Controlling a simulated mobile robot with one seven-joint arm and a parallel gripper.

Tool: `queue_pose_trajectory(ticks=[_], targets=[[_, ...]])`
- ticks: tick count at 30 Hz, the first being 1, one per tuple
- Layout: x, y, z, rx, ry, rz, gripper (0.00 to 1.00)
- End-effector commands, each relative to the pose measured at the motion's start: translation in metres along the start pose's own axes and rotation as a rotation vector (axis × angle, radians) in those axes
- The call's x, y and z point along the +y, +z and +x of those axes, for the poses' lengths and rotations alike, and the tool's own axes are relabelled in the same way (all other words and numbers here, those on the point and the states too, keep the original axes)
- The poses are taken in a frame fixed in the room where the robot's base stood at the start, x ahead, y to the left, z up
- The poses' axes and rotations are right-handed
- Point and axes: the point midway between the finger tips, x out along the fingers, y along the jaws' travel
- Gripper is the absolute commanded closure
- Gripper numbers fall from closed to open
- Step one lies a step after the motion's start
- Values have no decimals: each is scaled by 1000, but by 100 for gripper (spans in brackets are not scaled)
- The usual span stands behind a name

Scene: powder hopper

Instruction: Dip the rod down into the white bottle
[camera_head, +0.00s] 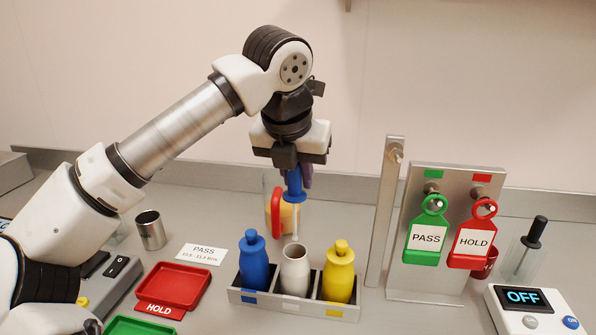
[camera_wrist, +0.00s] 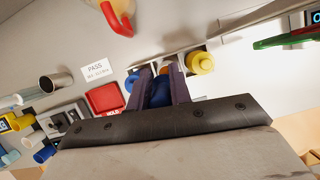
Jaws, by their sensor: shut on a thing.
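My gripper (camera_head: 296,175) is shut on the blue handle (camera_head: 294,187) of a rod and holds it upright. In the wrist view, the handle (camera_wrist: 160,92) sits between the two dark fingers. The thin pale rod (camera_head: 296,222) hangs straight down over the white bottle (camera_head: 295,275). The white bottle stands upright in the middle slot of a grey rack (camera_head: 245,298). In the wrist view the fingers and handle mostly hide it.
A capped blue bottle (camera_head: 254,262) and a capped yellow bottle (camera_head: 339,272) flank it closely in the rack. A red-handled jug (camera_head: 276,212) stands behind. A stand with PASS (camera_head: 427,240) and HOLD (camera_head: 473,241) tags is at right. A red tray (camera_head: 180,287) lies at left.

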Motion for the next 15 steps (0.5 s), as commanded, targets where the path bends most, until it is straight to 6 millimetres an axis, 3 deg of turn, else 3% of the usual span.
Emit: queue_pose_trajectory(ticks=[15], targets=[[0, -26, 62, 1, 3, -3, 96]])
